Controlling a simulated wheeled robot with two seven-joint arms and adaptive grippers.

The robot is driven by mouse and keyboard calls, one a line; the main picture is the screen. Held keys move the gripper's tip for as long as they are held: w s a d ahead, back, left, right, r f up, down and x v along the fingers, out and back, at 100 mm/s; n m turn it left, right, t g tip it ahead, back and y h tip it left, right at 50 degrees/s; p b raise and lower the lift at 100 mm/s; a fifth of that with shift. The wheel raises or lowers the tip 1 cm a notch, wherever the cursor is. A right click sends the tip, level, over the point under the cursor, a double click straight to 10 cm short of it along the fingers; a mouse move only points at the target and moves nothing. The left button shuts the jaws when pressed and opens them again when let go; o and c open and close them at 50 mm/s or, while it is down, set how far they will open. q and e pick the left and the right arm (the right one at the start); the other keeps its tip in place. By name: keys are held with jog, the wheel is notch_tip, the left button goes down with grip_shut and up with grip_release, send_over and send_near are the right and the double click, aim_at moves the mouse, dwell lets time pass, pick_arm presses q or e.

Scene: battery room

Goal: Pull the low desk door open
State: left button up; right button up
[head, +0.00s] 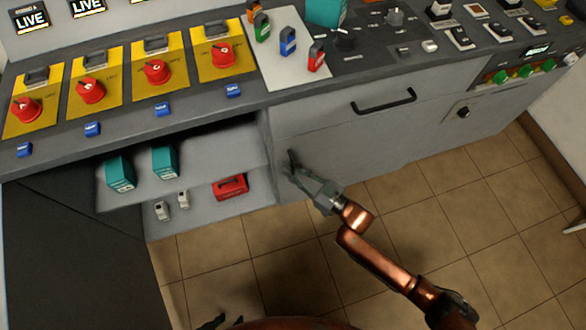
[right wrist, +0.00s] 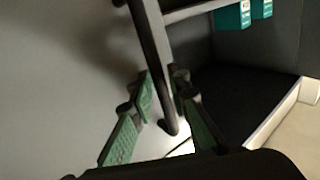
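The low desk door (head: 365,145) is a plain grey panel under a drawer. It looks flush with the desk front. Its black bar handle (right wrist: 155,50) runs steeply through the right wrist view; in the head view my gripper mostly hides it. My right gripper (head: 291,164) is at the door's left side.
The drawer's black handle (head: 384,102) is above the door. An open shelf bay left of the door holds teal boxes (head: 165,161) and a red case (head: 231,187). A small door with a round knob (head: 463,112) is at the right. The tiled floor (head: 420,235) ahead is clear.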

grip_shut()
dwell(0.6)
